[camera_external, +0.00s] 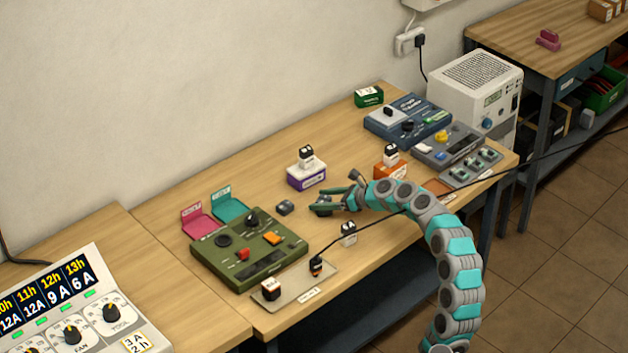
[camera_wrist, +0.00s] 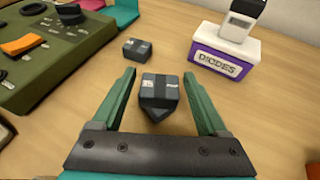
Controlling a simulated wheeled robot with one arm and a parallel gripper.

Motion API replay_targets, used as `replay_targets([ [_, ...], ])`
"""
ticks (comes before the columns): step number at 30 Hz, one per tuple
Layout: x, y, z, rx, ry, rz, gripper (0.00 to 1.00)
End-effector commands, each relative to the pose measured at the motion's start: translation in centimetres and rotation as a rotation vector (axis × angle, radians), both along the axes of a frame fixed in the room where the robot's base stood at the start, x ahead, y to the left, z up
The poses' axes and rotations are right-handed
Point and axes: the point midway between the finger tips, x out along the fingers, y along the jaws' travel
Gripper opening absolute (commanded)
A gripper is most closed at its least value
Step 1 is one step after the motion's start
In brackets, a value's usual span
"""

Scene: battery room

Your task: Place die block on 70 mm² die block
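In the wrist view a dark grey die block (camera_wrist: 160,88) with pale markings lies between my gripper's fingers. A darker pointed shape (camera_wrist: 155,114) shows beneath it and looks like a second block turned at an angle. My gripper (camera_wrist: 161,88) is open, with gaps on both sides of the block. In the external view my gripper (camera_external: 335,202) is low over the table, and its fingers partly hide the blocks. Another dark die block (camera_wrist: 137,49) sits apart on the table, also seen in the external view (camera_external: 285,207).
A purple-and-white diodes box (camera_wrist: 223,57) with a small device on top stands beyond the right finger. A green control unit (camera_external: 249,249) is on the left. An orange box (camera_external: 388,171) and grey-blue units (camera_external: 408,119) stand at the right. A black cable crosses near my arm.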

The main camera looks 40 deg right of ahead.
Motion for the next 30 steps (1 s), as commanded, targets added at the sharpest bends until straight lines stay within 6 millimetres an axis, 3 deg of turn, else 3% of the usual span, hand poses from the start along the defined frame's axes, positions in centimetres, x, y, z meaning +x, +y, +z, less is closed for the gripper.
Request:
replay_targets([
  [13,-0.2,-0.1,0.4,-0.001,0.002,0.000,0.85],
  [30,-9.0,-3.8,4.4,0.000,0.001,-0.001,0.85],
])
